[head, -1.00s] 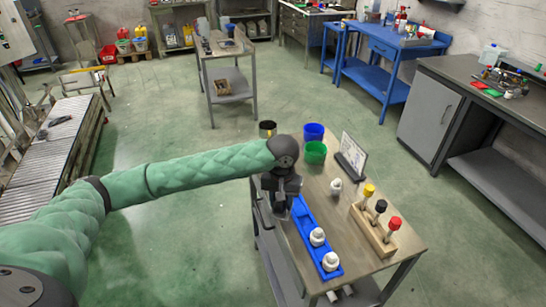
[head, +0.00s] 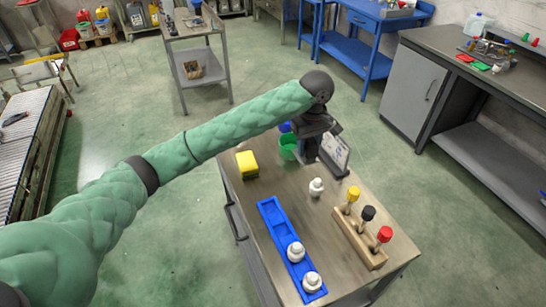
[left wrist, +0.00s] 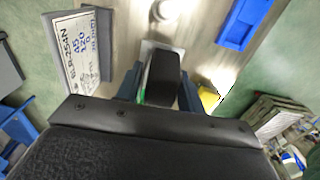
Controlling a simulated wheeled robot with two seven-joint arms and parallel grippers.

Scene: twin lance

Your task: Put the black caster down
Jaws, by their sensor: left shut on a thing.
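My left gripper (head: 311,155) is above the far part of the metal table, between the green cup and the sign, pointing down. In the left wrist view my left gripper (left wrist: 162,95) is shut on a dark block-like thing, which I take to be the black caster (left wrist: 163,80). In the head view the caster cannot be told from the dark gripper. I cannot tell whether it touches the table. My right gripper is not in view.
On the table (head: 275,185) stand a green cup (head: 287,148), a sign (head: 336,154), a yellow block (head: 247,164), a white piece (head: 316,187), a blue tray (head: 270,215) with two white pieces, and a wooden rack (head: 348,232) with yellow, black and red-topped pieces.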

